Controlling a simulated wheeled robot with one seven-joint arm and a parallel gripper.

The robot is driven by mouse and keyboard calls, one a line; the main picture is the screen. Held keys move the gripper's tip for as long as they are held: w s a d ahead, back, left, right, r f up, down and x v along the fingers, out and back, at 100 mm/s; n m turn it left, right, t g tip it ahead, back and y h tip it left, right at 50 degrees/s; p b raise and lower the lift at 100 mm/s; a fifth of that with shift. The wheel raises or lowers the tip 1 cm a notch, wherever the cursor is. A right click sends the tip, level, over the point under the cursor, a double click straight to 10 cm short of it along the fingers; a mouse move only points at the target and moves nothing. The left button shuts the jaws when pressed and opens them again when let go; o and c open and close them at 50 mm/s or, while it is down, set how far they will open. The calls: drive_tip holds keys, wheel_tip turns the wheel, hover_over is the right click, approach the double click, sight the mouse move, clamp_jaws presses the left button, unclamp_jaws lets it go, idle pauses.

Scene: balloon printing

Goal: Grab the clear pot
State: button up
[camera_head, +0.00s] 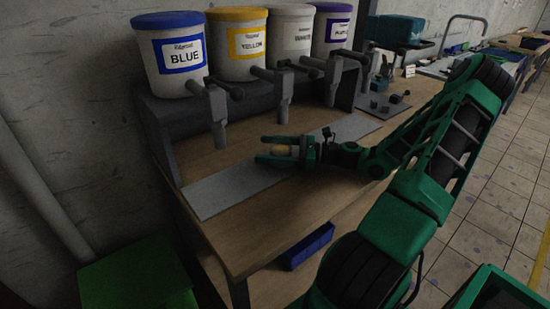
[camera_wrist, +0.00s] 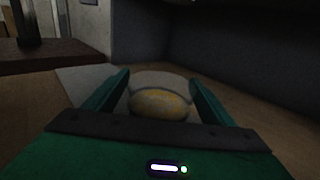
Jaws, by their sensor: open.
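The clear pot (camera_wrist: 160,84) stands between the two green fingers of my gripper in the wrist view. It looks see-through, with something yellow inside. In the head view the pot (camera_head: 282,150) is small and partly hidden between the fingers. My gripper (camera_head: 278,151) is open around the pot, low over the grey strip on the table. In the wrist view my gripper (camera_wrist: 160,92) has a finger on each side of the pot. I cannot tell whether either finger touches it.
Paint buckets labelled blue (camera_head: 180,60), yellow (camera_head: 238,45), white (camera_head: 290,35) and purple (camera_head: 333,30) stand on a dark shelf, with taps (camera_head: 216,115) hanging below. A grey strip (camera_head: 225,188) lies on the wooden table (camera_head: 265,232). A small dark fixture (camera_head: 384,105) stands at the far end.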

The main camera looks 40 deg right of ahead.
drive_tip(key=c, duration=1.4)
drive_tip(key=shift+c, duration=0.2)
drive_tip(key=shift+r, duration=0.15)
